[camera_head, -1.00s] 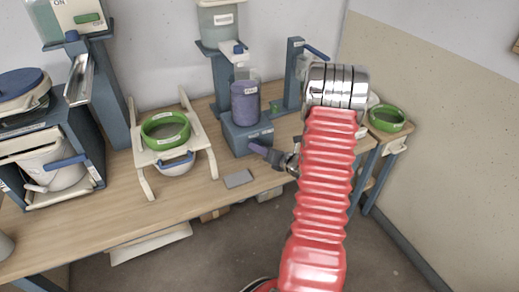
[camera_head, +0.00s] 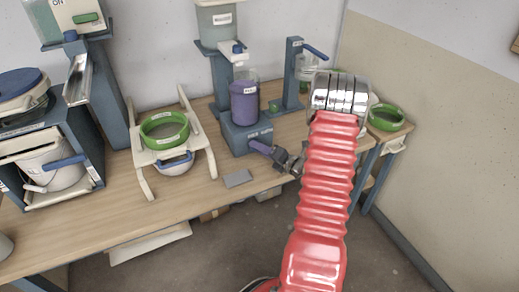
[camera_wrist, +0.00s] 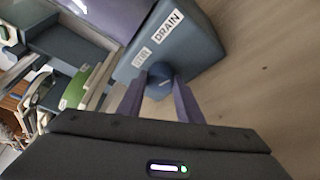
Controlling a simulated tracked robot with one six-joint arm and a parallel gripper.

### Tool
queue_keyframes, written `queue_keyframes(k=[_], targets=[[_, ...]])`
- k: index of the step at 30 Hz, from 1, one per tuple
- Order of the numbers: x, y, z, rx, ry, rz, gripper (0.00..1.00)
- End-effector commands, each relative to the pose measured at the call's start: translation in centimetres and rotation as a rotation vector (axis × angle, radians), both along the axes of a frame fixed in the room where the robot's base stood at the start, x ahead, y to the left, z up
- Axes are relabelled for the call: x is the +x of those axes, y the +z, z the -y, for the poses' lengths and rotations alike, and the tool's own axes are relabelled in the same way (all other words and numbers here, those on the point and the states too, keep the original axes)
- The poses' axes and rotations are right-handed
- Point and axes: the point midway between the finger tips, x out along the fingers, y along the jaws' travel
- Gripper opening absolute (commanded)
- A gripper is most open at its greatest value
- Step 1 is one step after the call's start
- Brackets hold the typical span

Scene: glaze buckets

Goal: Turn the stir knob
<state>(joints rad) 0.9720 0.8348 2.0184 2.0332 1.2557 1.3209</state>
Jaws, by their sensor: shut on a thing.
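The stir knob (camera_wrist: 160,74) is a small dark blue knob on the front of the blue mixer base (camera_head: 240,134). In the wrist view it sits between the two purple fingers of my gripper (camera_wrist: 160,88), which is shut on it. White labels beside it read DRAIN and, less clearly, STIR. In the head view my gripper (camera_head: 256,146) reaches the base from the right, and its fingers hide the knob. A purple container (camera_head: 244,103) stands on the base.
A grey plate (camera_head: 238,179) lies on the wooden bench (camera_head: 120,222) in front of the base. A rack with a green ring (camera_head: 165,131) stands to the left. A blue stand with a lever (camera_head: 293,75) is behind my arm.

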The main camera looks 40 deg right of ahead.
Motion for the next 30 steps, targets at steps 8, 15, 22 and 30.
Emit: queue_keyframes(k=[8,15,22,30], targets=[[-0.1,-0.1,0.3,-0.001,-0.007,-0.003,0.45],[-0.1,-0.1,0.2,-0.001,-0.005,-0.002,0.51],[-0.6,0.1,0.2,-0.001,-0.005,-0.001,0.51],[-4.0,0.7,0.5,-0.001,-0.007,-0.002,0.51]])
